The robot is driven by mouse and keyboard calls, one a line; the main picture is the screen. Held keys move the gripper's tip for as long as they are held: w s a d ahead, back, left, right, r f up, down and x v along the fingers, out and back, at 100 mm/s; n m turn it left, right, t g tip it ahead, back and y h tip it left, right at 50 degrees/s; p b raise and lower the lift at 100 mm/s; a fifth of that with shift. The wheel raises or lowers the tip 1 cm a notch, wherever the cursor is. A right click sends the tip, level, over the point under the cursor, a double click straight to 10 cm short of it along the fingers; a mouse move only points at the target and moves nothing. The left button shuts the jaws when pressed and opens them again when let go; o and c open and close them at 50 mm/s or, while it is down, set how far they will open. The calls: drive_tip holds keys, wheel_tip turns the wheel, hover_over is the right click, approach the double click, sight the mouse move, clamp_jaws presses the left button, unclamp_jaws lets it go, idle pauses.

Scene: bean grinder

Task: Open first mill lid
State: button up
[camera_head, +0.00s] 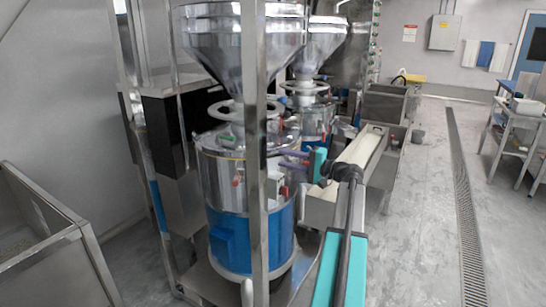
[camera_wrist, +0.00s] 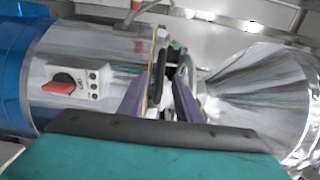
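The first mill (camera_head: 225,185) stands upright, with a steel drum above a blue base. Its lid (camera_head: 215,142) lies flat on the drum and looks closed, beneath a large steel hopper (camera_head: 212,40). My gripper (camera_head: 285,155) is at the drum's right side, near lid height. In the wrist view the mill lies sideways, with the drum (camera_wrist: 100,45) left and the hopper (camera_wrist: 265,95) right. My gripper's purple fingers (camera_wrist: 160,95) are apart. A dark handle-like part (camera_wrist: 158,75) shows between or behind them; I cannot tell if they touch it.
A steel frame post (camera_head: 255,150) stands in front of the mill. A second mill (camera_head: 312,115) is behind it. A red switch (camera_wrist: 63,87) sits on the drum. A steel trough (camera_head: 355,155) lies to the right, and open floor (camera_head: 425,230) lies beyond it.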

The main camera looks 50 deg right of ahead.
sight(276, 156)
drive_tip(key=shift+p+x, duration=0.3)
drive_tip(key=shift+x, duration=2.25)
clamp_jaws()
